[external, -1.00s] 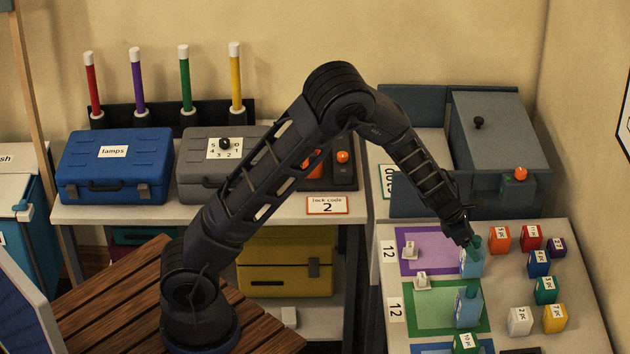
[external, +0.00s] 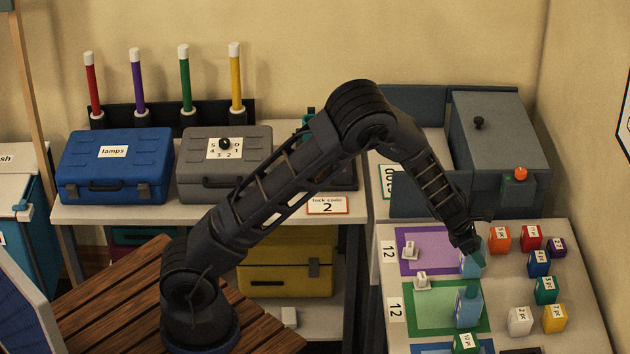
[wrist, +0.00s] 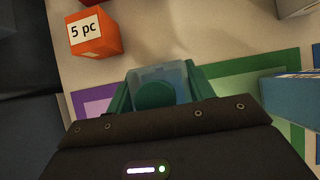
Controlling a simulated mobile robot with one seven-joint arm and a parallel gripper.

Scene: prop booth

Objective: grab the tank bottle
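A light-blue bottle with a dark green round cap (wrist: 155,95) stands at the right edge of the purple mat; it also shows in the external view (external: 470,267), partly hidden by my gripper. My gripper (external: 472,250) points down over it. In the wrist view, the green fingers of my gripper (wrist: 160,88) stand wide apart, one on each side of the bottle, very close to its sides. Contact cannot be made out. A second, similar blue bottle (external: 467,308) stands on the green mat. No label telling which is the tank bottle is legible.
An orange block marked 5 pc (wrist: 92,37) stands close by, also in the external view (external: 499,240). Several other coloured blocks stand to the right, including a red one (external: 530,238). White pieces (external: 410,250) sit on the mats. A grey box (external: 500,135) stands behind.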

